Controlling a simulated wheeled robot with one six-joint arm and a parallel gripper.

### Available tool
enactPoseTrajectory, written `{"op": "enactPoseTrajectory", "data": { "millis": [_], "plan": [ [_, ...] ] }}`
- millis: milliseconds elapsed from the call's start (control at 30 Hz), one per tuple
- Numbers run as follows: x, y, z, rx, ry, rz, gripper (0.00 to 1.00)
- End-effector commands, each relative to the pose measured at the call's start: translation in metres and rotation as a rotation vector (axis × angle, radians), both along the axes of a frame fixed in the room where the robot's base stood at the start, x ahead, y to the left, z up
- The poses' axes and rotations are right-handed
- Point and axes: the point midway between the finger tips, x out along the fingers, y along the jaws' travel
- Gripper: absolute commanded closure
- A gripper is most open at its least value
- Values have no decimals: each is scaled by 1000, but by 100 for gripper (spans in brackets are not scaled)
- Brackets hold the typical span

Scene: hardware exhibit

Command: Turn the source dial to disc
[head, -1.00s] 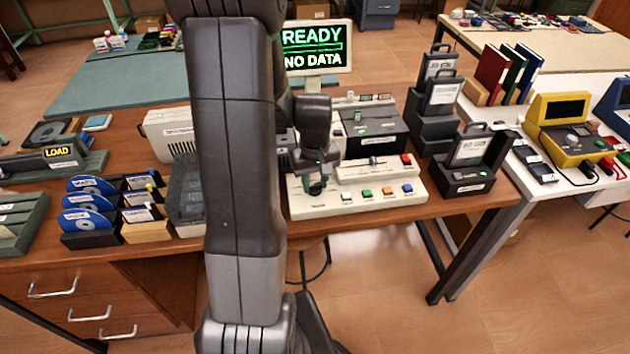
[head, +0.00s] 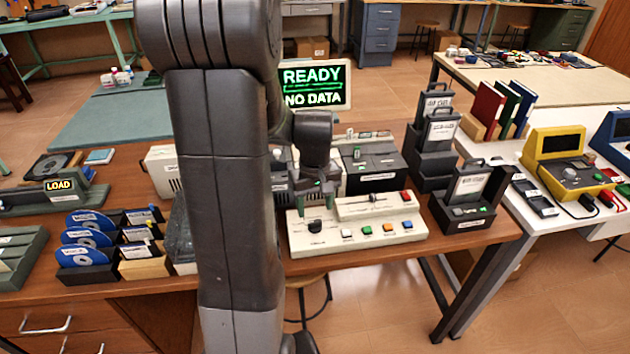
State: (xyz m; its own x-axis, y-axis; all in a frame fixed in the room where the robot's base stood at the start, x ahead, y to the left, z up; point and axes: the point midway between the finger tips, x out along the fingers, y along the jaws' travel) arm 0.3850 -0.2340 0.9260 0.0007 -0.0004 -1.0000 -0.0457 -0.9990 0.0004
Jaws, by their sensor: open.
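The source dial (head: 315,226) is a black knob at the left end of a cream control panel (head: 345,243) on the wooden bench. The small labels around it are too small to read, so I cannot tell its setting. My gripper (head: 316,208) is open and empty, pointing down. Its two fingers show just above and behind the dial in the head view, seemingly clear of it. My arm hides the area left of the panel.
The panel also has white, green, orange and blue buttons, a slider (head: 373,197) and a red button. Blue discs in holders (head: 85,236) and a lit LOAD sign (head: 59,185) are at left.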

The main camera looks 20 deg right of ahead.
Motion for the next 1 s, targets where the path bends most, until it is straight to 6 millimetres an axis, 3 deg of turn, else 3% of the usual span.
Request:
{"op": "enactPoseTrajectory", "data": {
  "millis": [200, 400, 1000],
  "plan": [
    [1, 0, 52, -2, -5, 0, 45],
    [0, 0, 79, -1, -2, 1, 45],
    [0, 0, 86, 0, 0, 1, 45]
  ]
}}
